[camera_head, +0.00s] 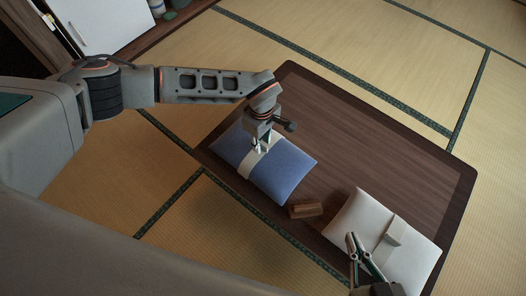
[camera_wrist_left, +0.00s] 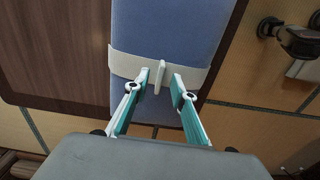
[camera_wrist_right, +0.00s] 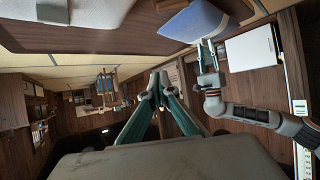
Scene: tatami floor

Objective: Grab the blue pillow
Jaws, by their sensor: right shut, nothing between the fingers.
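The blue pillow (camera_head: 288,172) lies on the low dark table with a pale band around it. It fills the upper middle of the left wrist view (camera_wrist_left: 165,30), where an upright pale tab (camera_wrist_left: 154,92) stands on the band (camera_wrist_left: 197,78). My left gripper (camera_head: 258,149) is over the band. In the left wrist view its fingers (camera_wrist_left: 159,84) are apart, one on each side of the tab, with gaps visible. My right gripper (camera_head: 357,241) is near the white pillow; its fingertips (camera_wrist_right: 157,82) meet, with nothing seen between them.
A white pillow (camera_head: 416,248) with a similar band lies on the table (camera_head: 395,140) at lower right. A small brown wooden block (camera_head: 306,210) lies between the pillows. The table's back right is bare. Tatami floor (camera_head: 340,35) surrounds it; a white-fronted cabinet (camera_head: 95,20) is at upper left.

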